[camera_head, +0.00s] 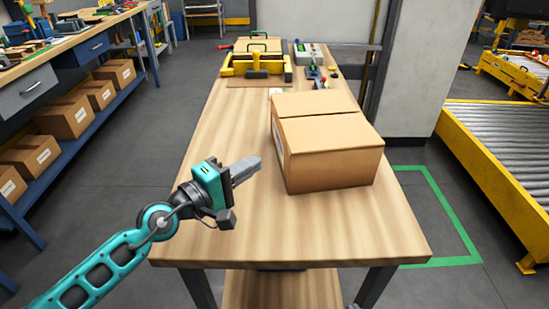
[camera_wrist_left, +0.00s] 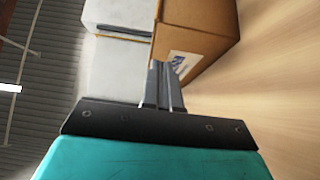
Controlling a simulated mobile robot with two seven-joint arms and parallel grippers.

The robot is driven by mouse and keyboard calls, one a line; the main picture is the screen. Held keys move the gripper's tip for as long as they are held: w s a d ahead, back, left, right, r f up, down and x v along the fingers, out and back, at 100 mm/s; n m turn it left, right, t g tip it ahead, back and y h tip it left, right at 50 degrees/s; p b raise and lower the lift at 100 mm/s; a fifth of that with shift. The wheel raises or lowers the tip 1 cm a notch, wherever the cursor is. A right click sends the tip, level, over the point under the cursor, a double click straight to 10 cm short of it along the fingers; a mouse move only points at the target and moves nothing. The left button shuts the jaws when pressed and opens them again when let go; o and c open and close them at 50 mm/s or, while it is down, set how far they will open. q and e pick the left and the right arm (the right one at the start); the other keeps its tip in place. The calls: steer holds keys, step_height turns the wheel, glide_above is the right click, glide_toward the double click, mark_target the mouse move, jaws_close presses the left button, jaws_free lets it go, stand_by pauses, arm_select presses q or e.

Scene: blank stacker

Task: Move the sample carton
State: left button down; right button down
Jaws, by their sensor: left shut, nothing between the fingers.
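The sample carton (camera_head: 330,152) is a closed brown cardboard box on the wooden table, right of the middle in the head view. A white label shows on its left side. My left gripper (camera_head: 248,168) is left of the carton, above the tabletop, with its fingers together and nothing between them. A gap shows between the fingertips and the carton. In the left wrist view the shut left gripper (camera_wrist_left: 161,88) points toward the carton (camera_wrist_left: 200,30), whose label shows beside the fingers. My right gripper is not in view.
The wooden table (camera_head: 225,215) has bare room in front and left of the carton. Behind it stand a yellow fixture (camera_head: 256,68) and a small device with coloured knobs (camera_head: 318,75). A yellow roller conveyor (camera_head: 500,140) is at right. A bench with boxes on its shelf (camera_head: 65,115) is at left.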

mark_target(301, 158)
arm_select(q)
steer(key=d, duration=0.2)
steer(key=w+d+p, duration=0.1)
steer(key=d, duration=0.1)
steer(key=shift+r+p, duration=0.15)
steer(key=shift+p, duration=0.15)
steer(key=shift+d, duration=0.6)
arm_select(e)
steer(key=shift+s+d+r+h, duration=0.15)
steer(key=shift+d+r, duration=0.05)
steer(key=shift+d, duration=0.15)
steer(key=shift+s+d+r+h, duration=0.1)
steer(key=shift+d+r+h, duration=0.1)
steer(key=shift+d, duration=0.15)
